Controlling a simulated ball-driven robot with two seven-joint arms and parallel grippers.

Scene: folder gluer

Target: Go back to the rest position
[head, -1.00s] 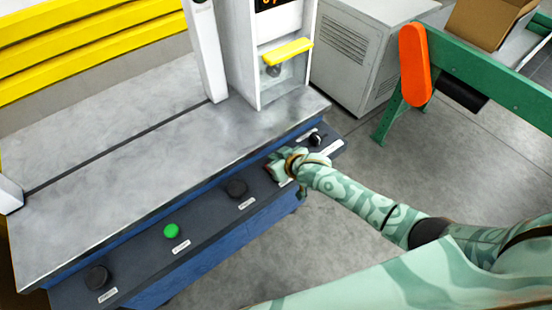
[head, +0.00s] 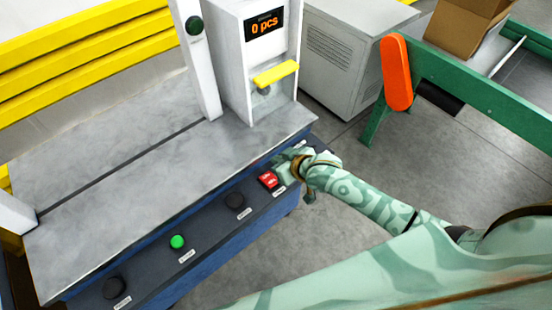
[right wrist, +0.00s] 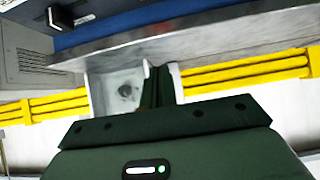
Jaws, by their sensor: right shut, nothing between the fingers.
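My right gripper (head: 287,170) is at the right end of the machine's dark control panel (head: 205,228). In the right wrist view the shut fingers (right wrist: 158,84) point toward the machine, with a black knob (right wrist: 60,18) at the upper left. My right arm reaches in from the lower right. My left gripper is not in view.
The panel also has a green button (head: 177,242) and black knobs (head: 235,201). Behind it are the grey table (head: 110,205) and a white column with a display reading 0 pcs (head: 264,27). A green frame (head: 480,88) stands right. Floor between is clear.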

